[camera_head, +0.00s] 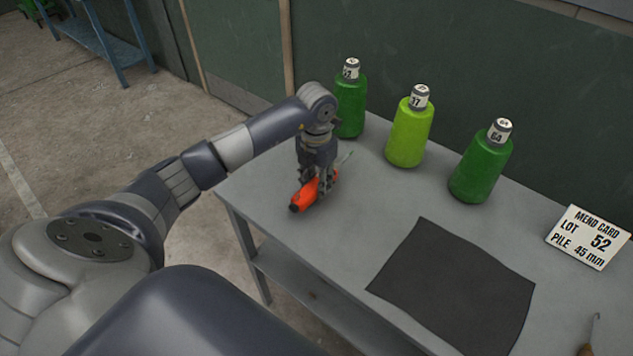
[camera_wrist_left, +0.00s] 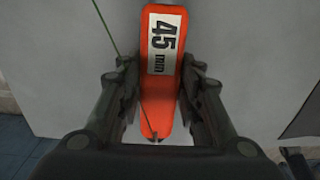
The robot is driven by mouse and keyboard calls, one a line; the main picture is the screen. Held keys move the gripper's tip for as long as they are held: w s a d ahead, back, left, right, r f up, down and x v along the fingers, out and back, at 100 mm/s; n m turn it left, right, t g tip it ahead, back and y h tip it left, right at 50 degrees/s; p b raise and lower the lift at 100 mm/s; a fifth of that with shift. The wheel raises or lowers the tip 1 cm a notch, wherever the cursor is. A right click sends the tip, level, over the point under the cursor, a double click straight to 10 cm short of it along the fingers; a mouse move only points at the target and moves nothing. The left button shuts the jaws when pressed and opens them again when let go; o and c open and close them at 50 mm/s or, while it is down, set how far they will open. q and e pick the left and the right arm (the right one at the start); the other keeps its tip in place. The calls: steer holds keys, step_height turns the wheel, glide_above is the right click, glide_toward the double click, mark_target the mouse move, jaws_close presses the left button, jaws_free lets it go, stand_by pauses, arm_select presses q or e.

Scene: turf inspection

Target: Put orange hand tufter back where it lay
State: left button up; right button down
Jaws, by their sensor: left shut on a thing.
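The orange hand tufter (camera_head: 304,196) has a dark end and a thin metal needle pointing up and right. It is at the left end of the grey table (camera_head: 259,194). My left gripper (camera_head: 317,186) points down and is shut on it. In the left wrist view the orange tufter (camera_wrist_left: 162,70) lies between the two fingers (camera_wrist_left: 160,100) and bears a label reading "45 mm". I cannot tell whether the tufter touches the tabletop. My right gripper is not in view.
A black mat (camera_head: 455,285) lies on the table's front middle. Bottle-like spools, green (camera_head: 350,105), lime (camera_head: 409,135) and green (camera_head: 482,165), stand along the back. A card (camera_head: 588,238) reads "MEND CARD LOT 52 PILE 45 mm". A wooden-handled hook (camera_head: 586,349) is at the lower right.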

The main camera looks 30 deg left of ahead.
mark_target(316, 181)
arm_select(q)
steer(key=shift+f, duration=0.4)
steer(key=shift+w+f, duration=0.1)
steer(key=shift+f, duration=0.25)
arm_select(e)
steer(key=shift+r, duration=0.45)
arm_select(q)
steer(key=o, duration=1.3)
steer(key=shift+c, duration=0.2)
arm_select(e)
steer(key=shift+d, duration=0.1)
arm_select(q)
step_height(316, 181, up, 11)
steer(key=b, duration=0.3)
steer(key=shift+r, duration=0.5)
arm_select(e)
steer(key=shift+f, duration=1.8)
